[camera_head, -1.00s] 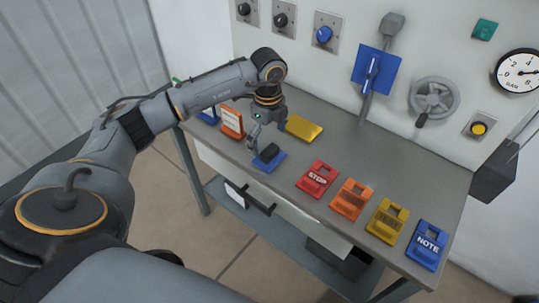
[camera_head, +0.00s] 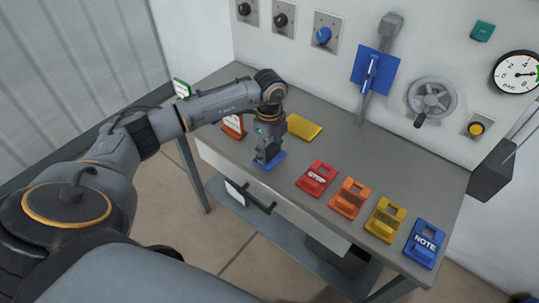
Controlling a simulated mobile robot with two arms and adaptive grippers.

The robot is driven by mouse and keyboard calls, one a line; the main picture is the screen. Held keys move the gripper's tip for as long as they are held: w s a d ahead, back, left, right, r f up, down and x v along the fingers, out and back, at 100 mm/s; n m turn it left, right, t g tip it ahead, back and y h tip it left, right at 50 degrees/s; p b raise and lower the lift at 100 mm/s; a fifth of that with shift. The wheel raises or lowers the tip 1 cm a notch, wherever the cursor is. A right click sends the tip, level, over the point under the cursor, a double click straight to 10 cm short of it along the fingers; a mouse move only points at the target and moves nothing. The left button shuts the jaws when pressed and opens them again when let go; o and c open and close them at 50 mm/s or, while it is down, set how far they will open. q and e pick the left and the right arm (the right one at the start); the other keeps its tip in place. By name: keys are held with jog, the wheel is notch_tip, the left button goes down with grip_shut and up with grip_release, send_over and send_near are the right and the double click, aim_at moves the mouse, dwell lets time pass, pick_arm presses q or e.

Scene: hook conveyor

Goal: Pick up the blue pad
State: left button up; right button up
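The blue pad (camera_head: 275,162) lies flat on the grey workbench near its front edge, left of the red STOP tag. My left gripper (camera_head: 267,159) points down right over the pad, with its fingers low at the pad's dark raised block. The gripper mostly hides the block and part of the pad. I cannot tell whether the fingers are closed on it. My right gripper is not in view.
A yellow pad (camera_head: 303,127) lies behind the gripper. Red (camera_head: 317,179), orange (camera_head: 350,198), yellow (camera_head: 385,219) and blue NOTE (camera_head: 425,243) tags line the bench's right part. The wall behind carries knobs, a lever and a valve wheel.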

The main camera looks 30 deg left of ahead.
pick_arm(q)
jog(key=shift+s+f, duration=0.1)
jog(key=shift+f, duration=0.1)
jog(key=shift+c, duration=0.8)
jog(key=shift+r, duration=0.1)
jog(key=shift+r, duration=0.25)
notch_tip(320, 180, up, 2)
jog(key=shift+r+b, duration=0.1)
jog(key=shift+b, duration=0.5)
jog(key=s+d+r+b, duration=0.1)
jog(key=s+d+r, duration=0.7)
jog(key=s+r, duration=0.2)
jog(key=shift+s+d+r+b, duration=0.15)
jog(key=shift+s+d+b, duration=0.2)
jog(key=shift+s+d, duration=0.05)
